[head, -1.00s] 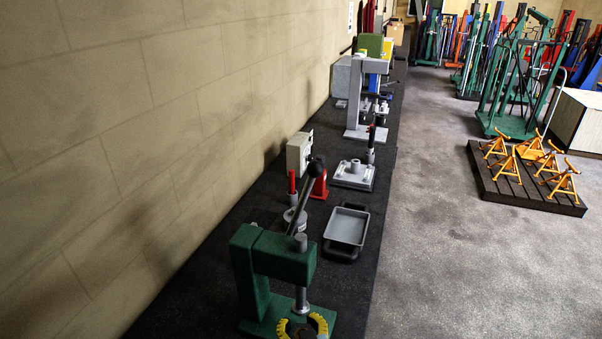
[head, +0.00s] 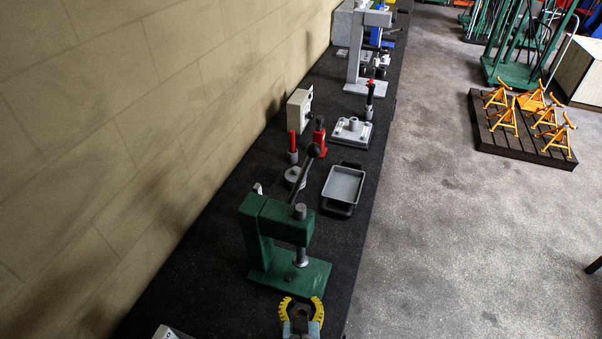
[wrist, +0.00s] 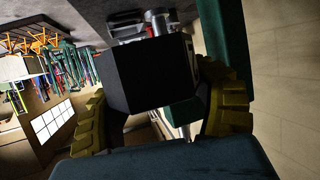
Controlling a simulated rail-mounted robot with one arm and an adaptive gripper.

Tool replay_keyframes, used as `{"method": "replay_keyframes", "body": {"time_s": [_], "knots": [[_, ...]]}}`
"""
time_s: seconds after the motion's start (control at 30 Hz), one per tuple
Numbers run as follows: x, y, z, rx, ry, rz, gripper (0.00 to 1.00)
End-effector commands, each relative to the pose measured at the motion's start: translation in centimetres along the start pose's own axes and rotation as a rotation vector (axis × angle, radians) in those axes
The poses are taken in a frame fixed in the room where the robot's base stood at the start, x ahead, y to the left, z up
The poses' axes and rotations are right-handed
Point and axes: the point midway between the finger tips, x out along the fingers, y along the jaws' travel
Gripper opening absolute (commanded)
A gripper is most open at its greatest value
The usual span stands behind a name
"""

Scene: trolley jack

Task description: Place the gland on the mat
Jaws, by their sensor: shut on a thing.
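My gripper (head: 302,306) shows at the bottom of the head view, with yellow toothed fingers, just in front of the green press (head: 285,235). Its fingers are shut on a dark piece, which I take to be the gland. In the wrist view the yellow fingers (wrist: 160,110) curve on both sides of a dark block (wrist: 150,75), which hides much of what lies behind it. The piece is held up, and its exact shape is hard to tell. I cannot make out a separate mat; the black speckled bench top (head: 215,290) runs under everything.
Beyond the press are a grey tray (head: 344,186), a round grey part (head: 295,177), red-handled tools (head: 318,135) and a grey plate fixture (head: 351,131). A grey press (head: 368,55) stands further back. The wall is left. Yellow stands (head: 520,115) sit on a pallet at right.

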Motion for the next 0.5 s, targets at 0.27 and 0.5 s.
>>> {"method": "replay_keyframes", "body": {"time_s": [0.27,0.5], "knots": [[0.9,0.4,1.0,-0.004,0.004,-0.006,0.08],[3.9,1.4,4.0,-0.025,0.002,-0.062,0.08]]}}
